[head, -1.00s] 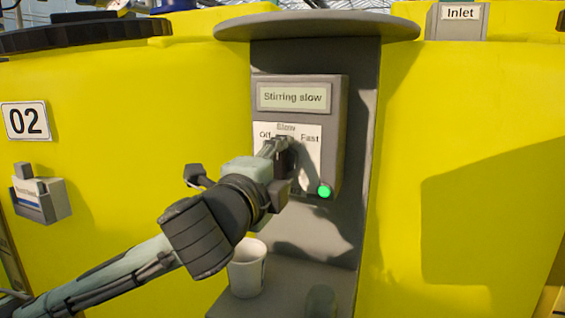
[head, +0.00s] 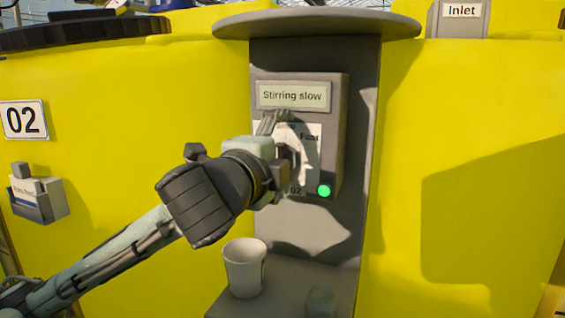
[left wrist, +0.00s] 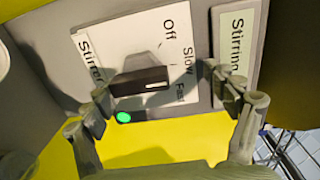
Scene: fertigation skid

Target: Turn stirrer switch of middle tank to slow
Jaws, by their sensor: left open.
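The stirrer control box (head: 340,130) stands on a grey panel between yellow tank walls. Its display (head: 293,96) reads "Stirring slow", and a green lamp (head: 324,190) is lit. In the left wrist view the black switch knob (left wrist: 138,82) sits on a white plate (left wrist: 118,50) marked Off, Slow and Fast. The knob's white mark points to the display side, toward Slow. My left gripper (head: 279,140) is in front of the plate and hides much of the knob in the head view. In the left wrist view its fingers (left wrist: 165,105) are spread, apart from the knob.
A white cup (head: 245,268) stands on the grey ledge below the box. A sign "02" (head: 24,120) and a card holder (head: 38,193) are on the left yellow wall. A round grey top (head: 318,24) overhangs the panel. An "Inlet" sign (head: 461,11) is at upper right.

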